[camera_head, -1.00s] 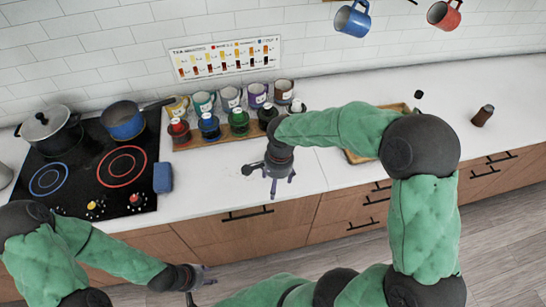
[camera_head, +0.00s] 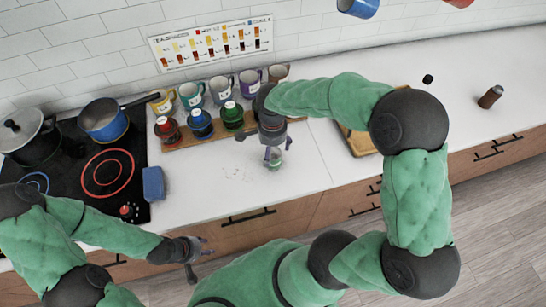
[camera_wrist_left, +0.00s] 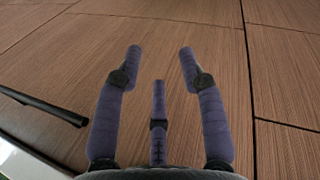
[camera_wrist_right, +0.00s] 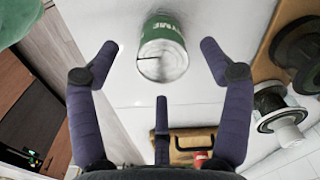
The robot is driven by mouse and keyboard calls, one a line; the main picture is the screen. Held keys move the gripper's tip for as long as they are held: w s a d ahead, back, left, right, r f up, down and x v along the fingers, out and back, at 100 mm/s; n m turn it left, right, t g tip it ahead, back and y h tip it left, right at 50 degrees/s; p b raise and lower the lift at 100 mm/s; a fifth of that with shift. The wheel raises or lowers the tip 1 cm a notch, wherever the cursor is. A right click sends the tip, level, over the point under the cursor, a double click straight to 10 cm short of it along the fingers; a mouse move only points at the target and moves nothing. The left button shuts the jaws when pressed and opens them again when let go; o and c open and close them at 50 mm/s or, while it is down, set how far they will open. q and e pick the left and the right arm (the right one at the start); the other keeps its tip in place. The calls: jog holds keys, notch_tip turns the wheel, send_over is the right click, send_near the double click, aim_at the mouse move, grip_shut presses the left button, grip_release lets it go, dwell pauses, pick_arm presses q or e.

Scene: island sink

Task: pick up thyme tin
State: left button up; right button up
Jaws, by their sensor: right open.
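The thyme tin (camera_wrist_right: 163,48), a small green and white cylinder with "THYME" lettering, is ahead of my right gripper (camera_wrist_right: 154,52). It lies between the lines of the open fingers in the right wrist view, with gaps on both sides. In the head view the tin (camera_head: 275,164) shows on the white counter just below the right gripper (camera_head: 273,152), partly hidden by the fingers. My left gripper (camera_head: 200,246) is open and empty in front of the cabinet doors; its spread fingers show in the left wrist view (camera_wrist_left: 160,65).
A wooden tray (camera_head: 182,143) with several capped jars and mugs (camera_head: 221,88) stands behind the right gripper. The stove with a blue pot (camera_head: 103,119) and a blue block (camera_head: 153,184) are left. A wooden board (camera_head: 356,140) is right; the counter between is clear.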

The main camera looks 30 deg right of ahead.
jog(key=shift+w+f, duration=0.1)
jog(key=shift+f, duration=0.5)
jog(key=shift+d+f+b, duration=0.15)
jog(key=shift+f+b, duration=0.3)
jog(key=shift+f, duration=2.1)
jog(key=c, duration=1.3)
